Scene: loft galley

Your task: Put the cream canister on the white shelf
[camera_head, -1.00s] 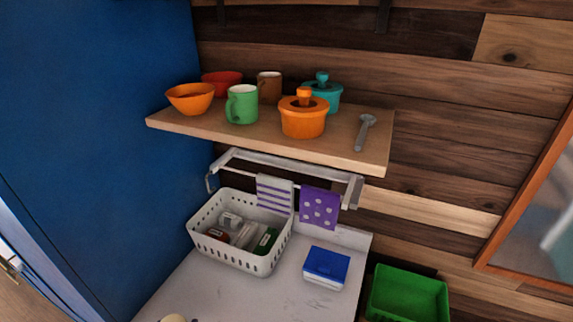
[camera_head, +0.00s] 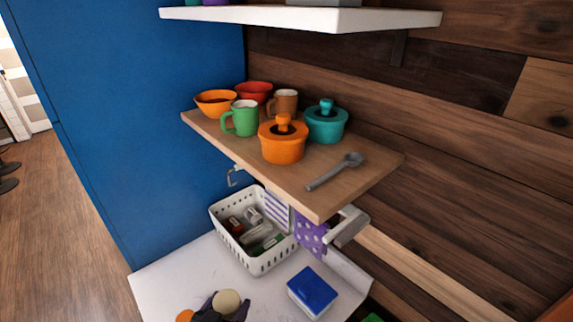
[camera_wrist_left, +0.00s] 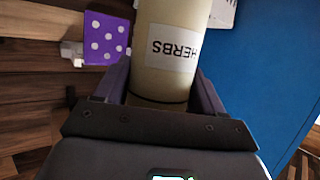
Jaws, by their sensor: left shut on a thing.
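The cream canister, labelled HERBS, shows upside down in the left wrist view (camera_wrist_left: 168,40). Its round pale top shows at the bottom of the head view (camera_head: 228,300). My left gripper (camera_head: 226,308) is shut on it, with a finger on either side in the left wrist view (camera_wrist_left: 162,92). Gripper and canister are low over the white counter, well below the shelves; whether the canister touches the counter I cannot tell. The white shelf (camera_head: 300,17) crosses the top of the head view; most of its upper surface is cut off. My right gripper is not in view.
A wooden shelf (camera_head: 225,140) between counter and white shelf holds an orange pot (camera_head: 282,145), a teal pot (camera_head: 326,125), mugs, bowls and a spoon (camera_head: 335,172). Below are a white basket (camera_head: 262,263) and blue box (camera_head: 312,291). A blue wall (camera_head: 130,120) stands left.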

